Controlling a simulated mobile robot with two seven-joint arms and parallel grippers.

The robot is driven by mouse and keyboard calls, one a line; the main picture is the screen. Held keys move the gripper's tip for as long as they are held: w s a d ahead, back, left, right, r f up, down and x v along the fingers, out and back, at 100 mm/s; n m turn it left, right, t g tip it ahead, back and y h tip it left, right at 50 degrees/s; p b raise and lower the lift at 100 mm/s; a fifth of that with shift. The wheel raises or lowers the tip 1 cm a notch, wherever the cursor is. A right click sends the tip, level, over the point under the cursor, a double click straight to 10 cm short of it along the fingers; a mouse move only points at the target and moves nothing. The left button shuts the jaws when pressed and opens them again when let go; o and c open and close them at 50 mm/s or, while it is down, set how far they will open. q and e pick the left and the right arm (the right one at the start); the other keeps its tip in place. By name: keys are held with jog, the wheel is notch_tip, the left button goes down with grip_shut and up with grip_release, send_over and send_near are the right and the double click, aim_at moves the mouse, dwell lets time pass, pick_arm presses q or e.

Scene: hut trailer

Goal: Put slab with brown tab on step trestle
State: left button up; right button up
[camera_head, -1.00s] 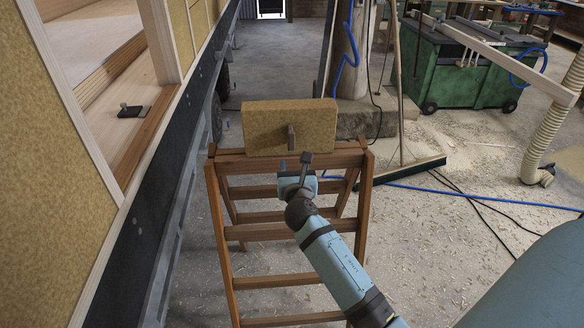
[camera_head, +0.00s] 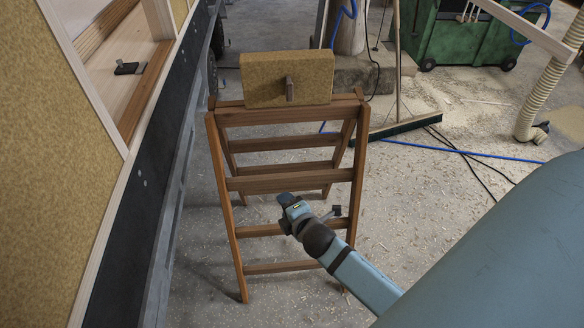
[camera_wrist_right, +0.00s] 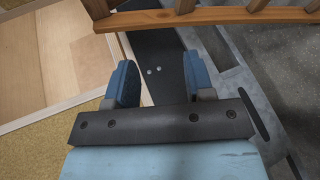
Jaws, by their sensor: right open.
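The slab with the brown tab (camera_head: 262,80) stands upright on the top of the wooden step trestle (camera_head: 290,185). It is a tan board, and its brown tab (camera_head: 289,88) faces me. My right gripper (camera_head: 313,211) is in front of the trestle's lower rungs, well below the slab and apart from it. In the right wrist view my right gripper (camera_wrist_right: 160,85) has its two blue fingers spread with nothing between them. The trestle's wooden rail (camera_wrist_right: 200,17) crosses the top of that view. My left gripper does not show.
A trailer wall with an opening runs along the left, and a small dark latch-like piece (camera_head: 130,68) lies on its wooden ledge. A green wheeled bin (camera_head: 465,40), a ribbed hose (camera_head: 548,90) and a broom (camera_head: 405,125) are behind right. Shavings cover the floor.

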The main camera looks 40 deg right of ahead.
jog(key=s+a+f+m+g+y, duration=0.1)
jog(key=s+a+f+m+y, duration=0.1)
jog(key=s+a+m, duration=0.3)
jog(key=s+a+f+m+g+y, duration=0.1)
jog(key=s+a+f+m+y, duration=0.2)
jog(key=s+m, duration=0.6)
jog(key=shift+s+a+f+g, duration=0.3)
jog(key=shift+s+a+f, duration=0.4)
jog(key=shift+s+a, duration=0.4)
jog(key=shift+w+a, duration=0.1)
jog(key=shift+w, duration=0.1)
notch_tip(320, 180, up, 9)
jog(key=p, duration=0.8)
jog(key=shift+d+p, duration=0.2)
jog(key=shift+p, duration=0.2)
jog(key=shift+f, duration=0.1)
